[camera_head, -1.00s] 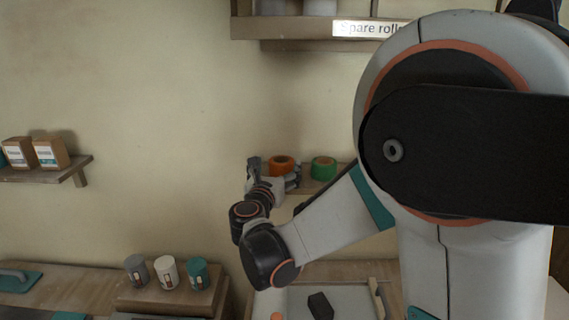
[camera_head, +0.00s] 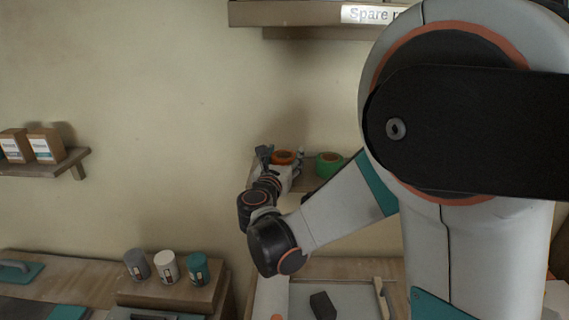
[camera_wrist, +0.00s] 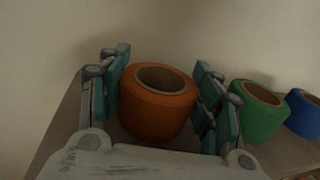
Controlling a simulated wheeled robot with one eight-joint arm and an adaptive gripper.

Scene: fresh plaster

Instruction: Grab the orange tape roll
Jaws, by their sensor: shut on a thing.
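The orange tape roll (camera_wrist: 156,112) lies flat on a small wall shelf (camera_wrist: 66,122), its open core facing up, in the wrist view. My gripper (camera_wrist: 160,98) has one teal-padded finger on each side of the roll and is shut on it. In the head view the orange roll (camera_head: 284,157) shows between the fingers of my gripper (camera_head: 281,157), partly hidden by the gripper. I cannot tell whether the roll is clear of the shelf.
A green tape roll (camera_wrist: 258,110) stands close to the right finger, with a blue roll (camera_wrist: 304,112) beyond it. A higher shelf (camera_head: 300,14) labelled for spare rolls hangs above. Three cups (camera_head: 168,266) and a tray (camera_head: 350,300) are below.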

